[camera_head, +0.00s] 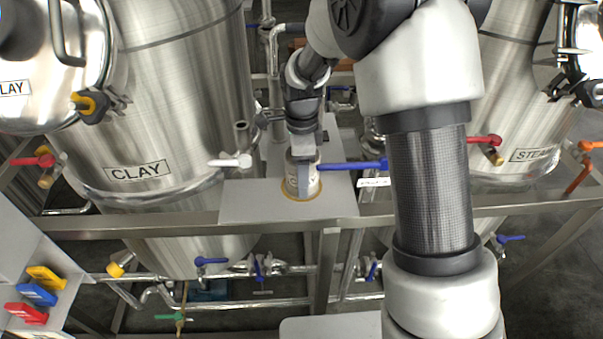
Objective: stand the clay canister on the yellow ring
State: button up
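The canister (291,178), a small pale cylinder with a partly covered label, stands upright over the yellow ring (301,201) on a grey plate. The ring shows as a thin yellow-orange curve around the canister's foot. I cannot tell whether the foot rests fully on the plate. My gripper (304,165) points down over the canister, with one grey finger in front of its near side. The other finger is hidden, so I cannot tell whether the gripper grips or only surrounds it.
A steel tank marked CLAY (138,172) stands left of the plate (240,200); another tank (530,155) stands right. A white-handled valve (232,161) and a blue lever (352,166) flank the canister closely. A steel rail (420,207) runs along the front.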

jog(key=shift+f, duration=0.1)
jog(key=o, duration=1.4)
notch_tip(320, 180, up, 12)
jog(key=shift+r, duration=0.2)
